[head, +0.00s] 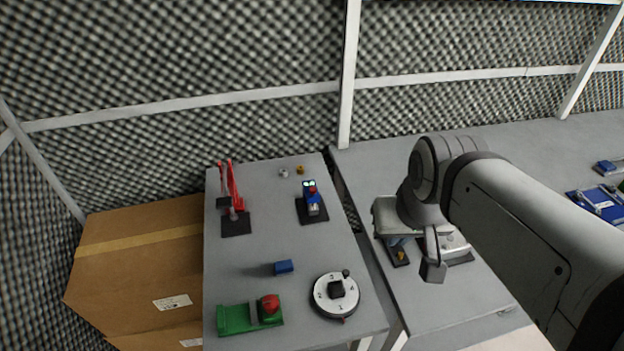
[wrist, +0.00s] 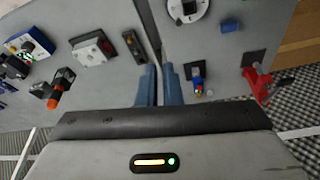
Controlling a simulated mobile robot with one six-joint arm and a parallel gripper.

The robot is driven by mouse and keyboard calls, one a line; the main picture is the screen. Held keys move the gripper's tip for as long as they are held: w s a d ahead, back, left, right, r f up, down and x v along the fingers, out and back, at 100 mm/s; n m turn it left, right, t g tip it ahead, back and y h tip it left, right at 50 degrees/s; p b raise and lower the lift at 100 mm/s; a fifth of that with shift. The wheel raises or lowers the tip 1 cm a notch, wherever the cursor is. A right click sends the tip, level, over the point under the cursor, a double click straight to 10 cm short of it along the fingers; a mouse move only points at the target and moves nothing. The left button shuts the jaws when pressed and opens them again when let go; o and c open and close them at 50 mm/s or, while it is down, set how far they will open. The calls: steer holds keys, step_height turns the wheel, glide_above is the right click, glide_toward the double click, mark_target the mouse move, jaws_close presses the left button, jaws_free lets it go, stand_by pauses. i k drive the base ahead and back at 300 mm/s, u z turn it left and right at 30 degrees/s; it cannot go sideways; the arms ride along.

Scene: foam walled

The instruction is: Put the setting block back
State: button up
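A small blue block (head: 284,267) lies on the left table, behind the round white dial (head: 335,293) with a black centre knob; it seems to be the setting block, but I cannot be sure. Both show at the top of the wrist view, the block (wrist: 231,21) and the dial (wrist: 187,9). My gripper (head: 433,268) hangs over the right table, right of the block and well apart from it. In the wrist view my gripper (wrist: 160,67) points its two blue-grey fingers over the gap between the tables, a narrow space between them and nothing visibly held.
The left table (head: 262,210) also carries a red toggle clamp (head: 235,207), a blue device with a red button (head: 311,197) and a green fixture with a red knob (head: 250,315). A cardboard box (head: 140,260) stands left. Several devices stand on the right table (head: 460,295).

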mark_target(312, 212)
steer(key=z, duration=0.15)
steer(key=k, duration=0.55)
steer(key=u, duration=1.65)
steer(key=k, duration=0.7)
steer(key=z, duration=1.5)
steer(key=i, duration=1)
steer(key=z, duration=0.1)
